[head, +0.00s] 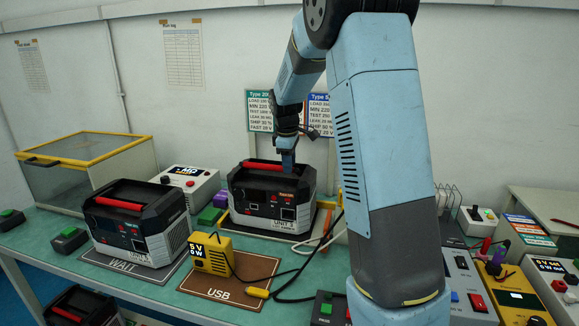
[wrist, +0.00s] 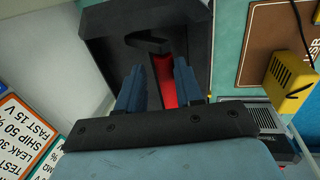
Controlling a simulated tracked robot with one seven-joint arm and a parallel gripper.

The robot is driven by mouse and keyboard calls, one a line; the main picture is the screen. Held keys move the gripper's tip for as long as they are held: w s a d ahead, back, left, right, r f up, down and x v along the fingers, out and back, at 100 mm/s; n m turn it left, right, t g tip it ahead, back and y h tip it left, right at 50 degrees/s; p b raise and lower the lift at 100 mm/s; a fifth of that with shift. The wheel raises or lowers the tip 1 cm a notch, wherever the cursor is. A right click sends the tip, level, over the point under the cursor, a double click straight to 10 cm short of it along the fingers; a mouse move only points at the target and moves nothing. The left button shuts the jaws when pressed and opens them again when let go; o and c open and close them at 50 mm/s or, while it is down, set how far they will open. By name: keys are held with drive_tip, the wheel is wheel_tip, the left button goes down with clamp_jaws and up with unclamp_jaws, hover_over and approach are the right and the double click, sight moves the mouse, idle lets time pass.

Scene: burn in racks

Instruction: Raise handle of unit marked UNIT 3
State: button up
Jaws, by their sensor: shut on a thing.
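The unit marked UNIT 3 (head: 272,200) is a black and grey box at the back of the bench. Its red handle (head: 264,166) lies low along the top. My gripper (head: 288,160) points down at the right end of this handle. In the wrist view, my gripper's two blue fingers (wrist: 156,88) stand on either side of the red handle (wrist: 168,82) and are shut on it. The fingers hide part of the handle, and the dark top of the unit (wrist: 195,40) fills the area beyond.
A similar unit (head: 135,225) with a red handle stands at left on the WAIT mat (head: 125,268). A yellow meter (head: 211,254) with a cable stands on the brown USB mat (head: 252,270). A glass-topped case (head: 75,185) is at back left. Several instruments crowd the right.

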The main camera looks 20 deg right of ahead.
drive_tip(key=shift+o, duration=1.2)
drive_tip(key=shift+w+d+r, duration=0.45)
drive_tip(key=shift+w, duration=0.1)
drive_tip(key=shift+w+d+r, duration=0.25)
drive_tip(key=shift+w+d, duration=0.1)
drive_tip(key=shift+w, duration=0.2)
drive_tip(key=c, duration=0.5)
drive_tip(key=shift+o, duration=0.2)
drive_tip(key=shift+w+d+r, duration=0.15)
drive_tip(key=shift+w+d, duration=0.25)
drive_tip(key=shift+w, duration=0.3)
drive_tip(key=o, duration=1.5)
drive_tip(key=shift+o, duration=0.2)
drive_tip(key=shift+r, duration=0.1)
drive_tip(key=r, duration=0.4)
drive_tip(key=shift+s+a+r, duration=0.25)
drive_tip(key=shift+s+r, duration=0.1)
